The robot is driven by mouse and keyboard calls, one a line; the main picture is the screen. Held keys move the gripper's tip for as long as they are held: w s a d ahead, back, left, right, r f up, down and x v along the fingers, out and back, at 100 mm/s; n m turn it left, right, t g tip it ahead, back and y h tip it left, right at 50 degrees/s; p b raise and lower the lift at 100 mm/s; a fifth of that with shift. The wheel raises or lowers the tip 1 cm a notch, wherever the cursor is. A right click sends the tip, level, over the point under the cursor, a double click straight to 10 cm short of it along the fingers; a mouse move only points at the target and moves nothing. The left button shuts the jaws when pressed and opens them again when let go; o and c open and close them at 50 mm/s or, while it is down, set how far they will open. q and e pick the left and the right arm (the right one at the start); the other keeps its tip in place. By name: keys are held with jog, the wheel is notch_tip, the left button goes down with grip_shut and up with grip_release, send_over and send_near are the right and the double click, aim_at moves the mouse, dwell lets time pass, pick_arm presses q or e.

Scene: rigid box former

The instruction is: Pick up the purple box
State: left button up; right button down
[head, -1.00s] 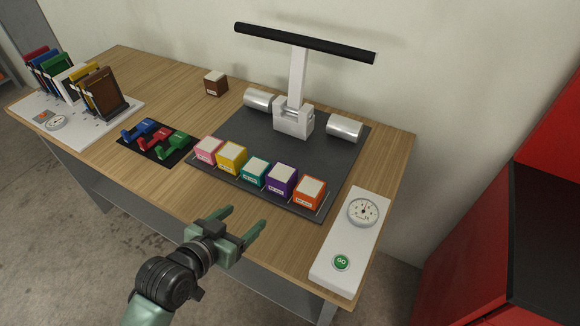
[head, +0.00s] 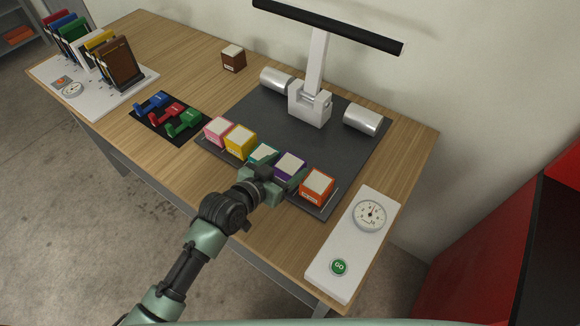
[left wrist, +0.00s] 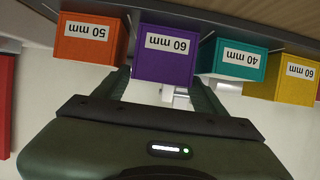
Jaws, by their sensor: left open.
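The purple box (head: 291,164) with a white top stands in a row of coloured boxes at the front of the dark mat (head: 345,155). My left gripper (head: 275,172) is at the row's near side, open, and partly hides the purple and teal boxes. In the left wrist view the purple box (left wrist: 166,55), labelled 60 mm, appears upside down, ahead of and between the two open fingers (left wrist: 162,88). I cannot tell whether a finger touches it. My right gripper is not in view.
The orange box (head: 317,185) and teal box (head: 263,153) flank the purple one closely. Yellow (head: 240,140) and pink (head: 217,130) boxes continue the row. A white panel (head: 335,250) with a dial and GO button lies at right.

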pick_arm(q)
jog(key=shift+w+d+f, duration=0.1)
jog(key=shift+w, duration=0.05)
jog(key=c, duration=1.3)
